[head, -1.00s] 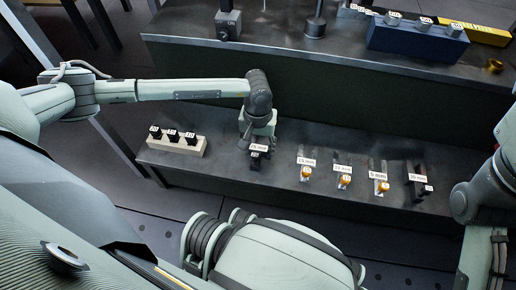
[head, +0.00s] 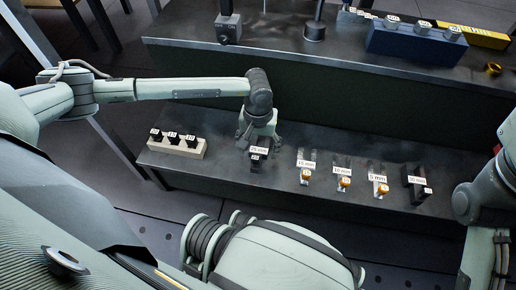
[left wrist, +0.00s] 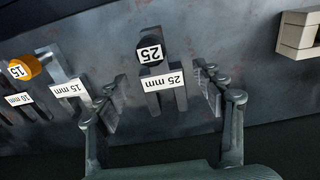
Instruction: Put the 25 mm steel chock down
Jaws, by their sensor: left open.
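In the head view the chock (head: 257,164) is just in front of my left gripper (head: 258,141). The left gripper is open. In the left wrist view its fingers (left wrist: 161,98) stand one on each side of the labelled bars, with visible gaps. My right gripper is not in view.
To the right on the low bench are labelled stations, including 15 mm (head: 306,164), 10 mm (head: 342,170) and 30 mm (head: 415,180). A beige block (head: 171,147) with black pieces stands left. A higher bench rises behind, bearing a blue block (head: 418,40).

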